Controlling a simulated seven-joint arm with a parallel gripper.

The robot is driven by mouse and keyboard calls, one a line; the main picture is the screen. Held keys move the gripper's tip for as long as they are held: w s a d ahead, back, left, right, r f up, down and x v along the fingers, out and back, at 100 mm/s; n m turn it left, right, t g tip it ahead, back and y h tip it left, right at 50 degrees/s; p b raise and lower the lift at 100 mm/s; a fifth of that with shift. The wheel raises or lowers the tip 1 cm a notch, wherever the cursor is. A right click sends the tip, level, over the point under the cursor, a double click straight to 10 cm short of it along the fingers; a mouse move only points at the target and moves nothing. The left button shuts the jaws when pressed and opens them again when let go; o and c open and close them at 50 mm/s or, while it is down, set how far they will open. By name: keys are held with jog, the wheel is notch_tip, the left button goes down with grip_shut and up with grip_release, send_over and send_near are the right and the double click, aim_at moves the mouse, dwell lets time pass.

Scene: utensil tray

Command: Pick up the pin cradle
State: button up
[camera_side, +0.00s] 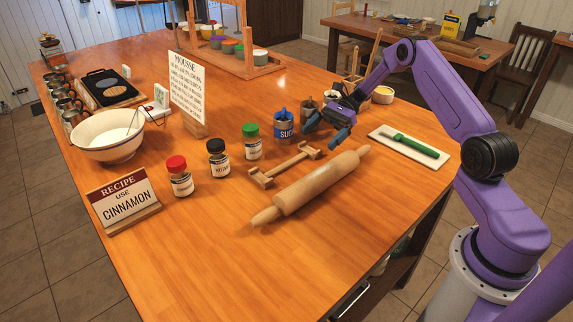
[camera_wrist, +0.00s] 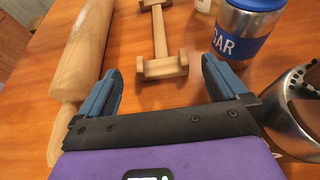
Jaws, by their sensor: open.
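The pin cradle (camera_side: 285,166) is a light wooden bar with a notched block at each end. It lies on the table just behind the rolling pin (camera_side: 318,184), apart from it. In the wrist view the cradle (camera_wrist: 160,35) runs away from me, with its near end block just beyond the fingertips. My gripper (camera_side: 327,129) has blue fingers and is open and empty, above the table near the cradle's right end. In the wrist view my gripper (camera_wrist: 161,72) has its fingers spread wide, with the near block between their lines but ahead of the tips.
The rolling pin (camera_wrist: 78,55) lies close left in the wrist view. A blue sugar tin (camera_wrist: 243,35) and a metal pot (camera_wrist: 295,115) stand close right. Spice jars (camera_side: 218,158) stand left of the cradle. Table in front of the rolling pin is clear.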

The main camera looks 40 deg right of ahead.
aim_at(301, 155)
jog(key=shift+x, duration=2.1)
jog(key=shift+d+f, duration=0.1)
jog(key=shift+f, duration=0.1)
jog(key=c, duration=1.1)
jog(key=shift+r, duration=0.1)
